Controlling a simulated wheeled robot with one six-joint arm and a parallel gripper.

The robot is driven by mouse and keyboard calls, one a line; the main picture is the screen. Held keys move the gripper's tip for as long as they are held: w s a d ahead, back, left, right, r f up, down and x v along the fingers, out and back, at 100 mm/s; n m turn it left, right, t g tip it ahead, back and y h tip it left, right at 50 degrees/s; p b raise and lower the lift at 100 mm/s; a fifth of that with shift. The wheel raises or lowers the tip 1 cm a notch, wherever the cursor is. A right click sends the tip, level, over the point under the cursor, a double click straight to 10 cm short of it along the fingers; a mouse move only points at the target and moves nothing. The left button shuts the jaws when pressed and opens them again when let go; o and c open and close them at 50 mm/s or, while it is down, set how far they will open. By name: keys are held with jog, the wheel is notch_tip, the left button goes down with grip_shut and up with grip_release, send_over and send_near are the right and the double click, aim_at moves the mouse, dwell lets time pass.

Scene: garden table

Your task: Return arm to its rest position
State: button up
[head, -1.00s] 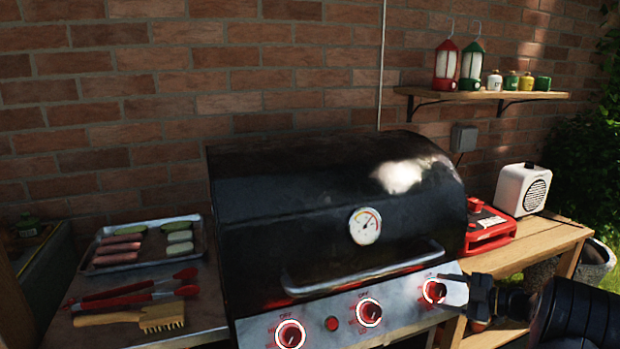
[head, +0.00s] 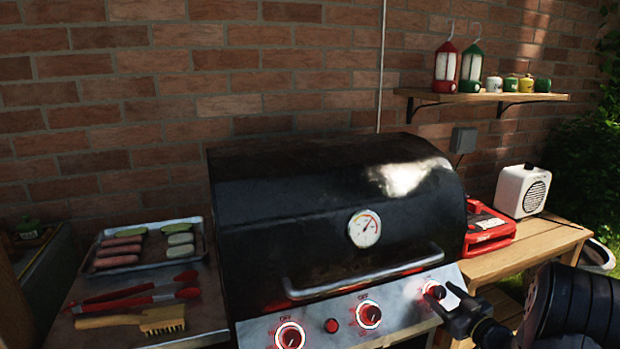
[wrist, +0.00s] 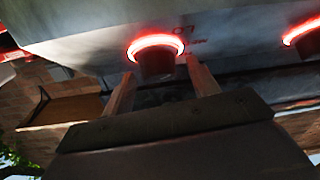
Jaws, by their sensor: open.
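My gripper (head: 446,301) is at the right end of the grill's front panel, right at the right knob (head: 434,289). In the wrist view its two fingers (wrist: 161,76) are spread apart. The dark knob (wrist: 157,66) with its glowing red ring shows in the gap between the fingertips. I cannot tell whether either finger touches it. My black arm reaches in from the lower right of the head view.
The black grill (head: 310,215) has its lid down, with a handle (head: 365,272) across the front. A side shelf at left holds a food tray (head: 190,268), red tongs (head: 125,299) and a brush (head: 160,320). A wooden bench (head: 545,240) at right carries a white speaker (head: 522,191).

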jog(key=m+h, duration=0.1)
jog(key=m+h+p, duration=0.1)
jog(key=m, duration=0.1)
jog(key=shift+a+r+t, duration=0.1)
jog(key=shift+a+t, duration=0.1)
jog(key=shift+t, duration=0.2)
jog(key=v, duration=0.6)
jog(key=shift+s, duration=0.2)
